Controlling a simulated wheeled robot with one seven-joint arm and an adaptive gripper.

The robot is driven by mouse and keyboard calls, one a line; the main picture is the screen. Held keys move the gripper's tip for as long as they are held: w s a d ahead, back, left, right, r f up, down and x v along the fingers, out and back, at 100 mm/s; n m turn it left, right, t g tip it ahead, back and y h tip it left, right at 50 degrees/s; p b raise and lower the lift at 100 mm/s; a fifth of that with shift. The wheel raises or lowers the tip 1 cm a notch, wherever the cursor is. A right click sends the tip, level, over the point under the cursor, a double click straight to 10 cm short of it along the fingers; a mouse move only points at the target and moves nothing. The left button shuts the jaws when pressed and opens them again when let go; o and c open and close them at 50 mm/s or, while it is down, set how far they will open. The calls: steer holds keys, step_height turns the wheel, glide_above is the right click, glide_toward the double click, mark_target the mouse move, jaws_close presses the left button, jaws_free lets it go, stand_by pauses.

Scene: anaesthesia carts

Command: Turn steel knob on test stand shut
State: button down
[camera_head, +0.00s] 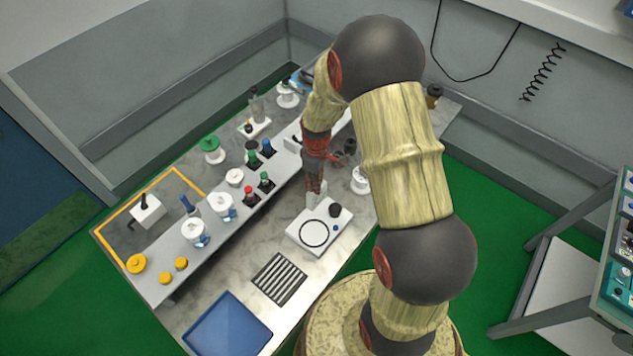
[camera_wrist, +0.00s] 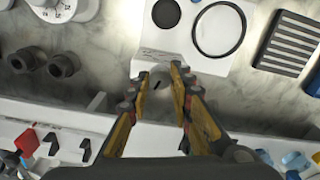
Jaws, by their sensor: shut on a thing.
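The test stand appears to be the white box with a black ring and a dark round knob (camera_head: 322,228); it also shows at the top of the wrist view (camera_wrist: 185,48). The steel knob (camera_wrist: 160,82) is a small grey piece with a dark slot, at the box's near edge in the wrist view. My gripper (camera_wrist: 162,74) has one finger on each side of it and is shut on it. In the head view my gripper (camera_head: 315,187) points down at the box's back edge, and the knob is mostly hidden there. The knob's exact turn angle is unclear.
A raised grey shelf with coloured knobs (camera_head: 250,196) runs close behind my gripper. A striped plate (camera_head: 279,278) and a blue tray (camera_head: 228,325) lie in front on the marbled bench. White dials (camera_wrist: 52,8) and dark round fittings (camera_wrist: 62,66) are at the left in the wrist view.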

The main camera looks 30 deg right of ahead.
steer(key=shift+m, duration=0.3)
steer(key=m+b, duration=0.1)
steer(key=m, duration=1.2)
steer(key=shift+b, duration=0.35)
steer(key=shift+m, duration=0.3)
steer(key=c, duration=1.6)
jaws_free()
steer(key=shift+r, duration=0.1)
step_height(320, 180, up, 12)
steer(key=shift+f, duration=0.1)
